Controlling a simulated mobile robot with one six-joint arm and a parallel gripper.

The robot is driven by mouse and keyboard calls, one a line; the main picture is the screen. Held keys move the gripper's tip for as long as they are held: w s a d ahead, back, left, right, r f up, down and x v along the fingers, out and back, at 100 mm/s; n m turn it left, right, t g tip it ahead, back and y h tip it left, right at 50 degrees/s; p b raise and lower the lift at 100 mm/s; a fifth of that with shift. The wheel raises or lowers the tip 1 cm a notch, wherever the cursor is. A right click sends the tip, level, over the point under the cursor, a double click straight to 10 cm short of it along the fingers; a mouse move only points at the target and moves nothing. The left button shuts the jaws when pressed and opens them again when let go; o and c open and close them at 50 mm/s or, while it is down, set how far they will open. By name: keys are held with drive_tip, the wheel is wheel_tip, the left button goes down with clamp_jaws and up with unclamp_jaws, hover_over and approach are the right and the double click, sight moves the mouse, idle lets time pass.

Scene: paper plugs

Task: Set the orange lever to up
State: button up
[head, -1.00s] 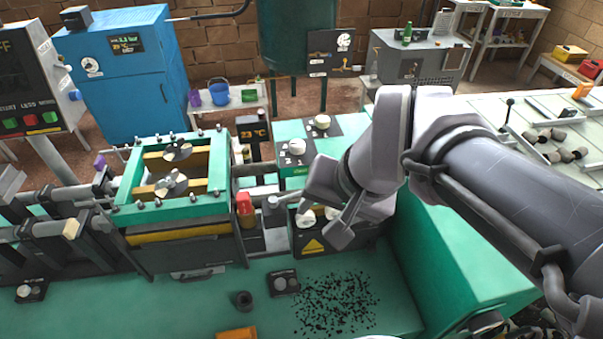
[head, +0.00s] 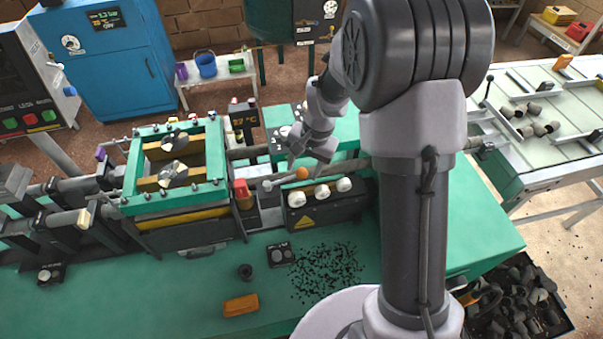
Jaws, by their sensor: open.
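A small orange ball-shaped knob (head: 302,173) shows just behind the row of white knobs on a dark control box (head: 318,205). It looks like the end of the orange lever. A light rod lies to its left, and I cannot tell whether they are joined. My gripper (head: 307,160) is open, small in the head view, just above and behind the orange knob. I see nothing between its fingers. I cannot tell whether a finger touches the knob. The lever's base and exact tilt are not clear.
The green press frame (head: 128,195) and a red-capped bottle (head: 242,193) stand to the left. An orange block (head: 240,305) and black granules (head: 328,270) lie on the green bench (head: 180,290). My arm covers the middle right.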

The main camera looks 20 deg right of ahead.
drive_tip(key=shift+w+a+f, duration=0.1)
drive_tip(key=shift+a+f, duration=0.05)
drive_tip(key=shift+f, duration=0.55)
drive_tip(key=shift+w+a+f, duration=0.1)
drive_tip(key=shift+f, duration=0.55)
clamp_jaws()
drive_tip(key=shift+s+f, duration=0.1)
idle(0.3)
